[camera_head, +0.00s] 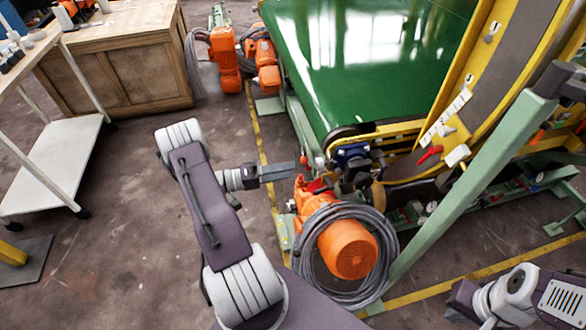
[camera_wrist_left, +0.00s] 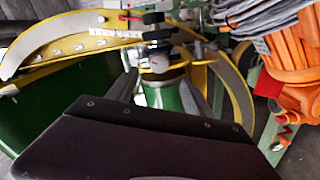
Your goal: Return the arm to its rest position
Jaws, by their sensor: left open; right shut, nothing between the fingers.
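My left arm reaches up from the bottom middle of the head view and bends to the right. My left gripper (camera_head: 282,172) points right, toward the machine, above the floor beside the orange motor. In the left wrist view its dark fingers stand apart with nothing held between them (camera_wrist_left: 163,95). A dark panel fills the lower part of that view. My right arm shows only in part at the bottom right corner of the head view, and its gripper is out of the picture.
A machine with a green belt (camera_head: 370,60) and yellow curved frame (camera_head: 500,70) stands right of the left gripper. An orange motor (camera_head: 347,248) wrapped in grey hose is close below it. A white cart (camera_head: 50,165) and wooden cabinet (camera_head: 130,60) stand left. Floor between is clear.

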